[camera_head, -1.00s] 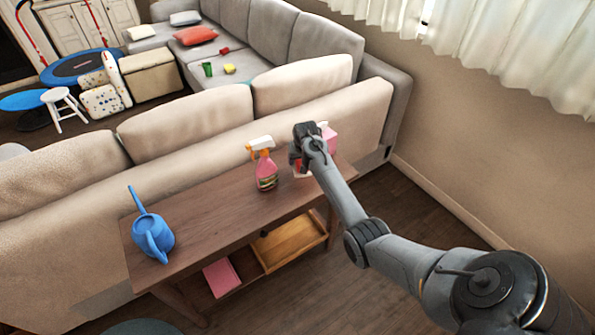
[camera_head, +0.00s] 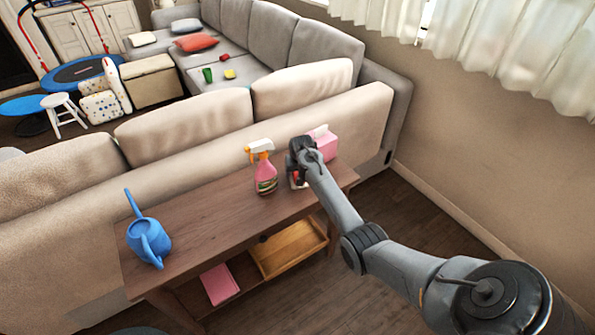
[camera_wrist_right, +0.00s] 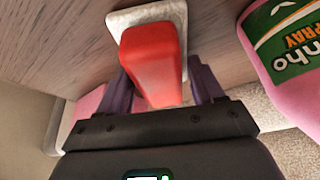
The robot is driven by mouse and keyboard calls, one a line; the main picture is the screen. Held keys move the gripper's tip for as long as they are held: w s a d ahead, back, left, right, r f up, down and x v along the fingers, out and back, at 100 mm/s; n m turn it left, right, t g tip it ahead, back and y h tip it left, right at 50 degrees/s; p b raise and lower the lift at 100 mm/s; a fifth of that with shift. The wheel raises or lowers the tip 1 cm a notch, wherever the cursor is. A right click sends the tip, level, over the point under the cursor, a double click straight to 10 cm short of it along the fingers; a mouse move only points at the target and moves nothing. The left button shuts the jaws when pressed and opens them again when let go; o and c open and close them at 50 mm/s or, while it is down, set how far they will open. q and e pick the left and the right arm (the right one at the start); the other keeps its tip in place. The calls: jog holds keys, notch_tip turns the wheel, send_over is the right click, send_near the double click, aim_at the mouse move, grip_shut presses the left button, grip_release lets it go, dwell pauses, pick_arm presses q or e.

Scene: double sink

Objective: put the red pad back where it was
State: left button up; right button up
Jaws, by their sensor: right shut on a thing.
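The red pad (camera_wrist_right: 152,58) is between the fingers of my right gripper (camera_wrist_right: 165,90) in the right wrist view. A white flat piece (camera_wrist_right: 178,12) lies against its far side, over the wood; I cannot tell if it is part of the pad. In the head view my right gripper (camera_head: 297,165) is over the right part of the wooden table (camera_head: 215,210), shut on the pad. There, only a small bit of red and white shows below the gripper. I cannot tell whether the pad touches the tabletop. My left gripper is not in view.
A pink spray bottle (camera_head: 265,178) stands close to the gripper's left, also in the wrist view (camera_wrist_right: 285,50). A pink tissue box (camera_head: 324,145) is just behind right. A blue watering can (camera_head: 148,240) stands at the left end. The sofa (camera_head: 200,150) runs behind.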

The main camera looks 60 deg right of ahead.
jog(key=o, duration=1.1)
jog(key=shift+f, duration=0.1)
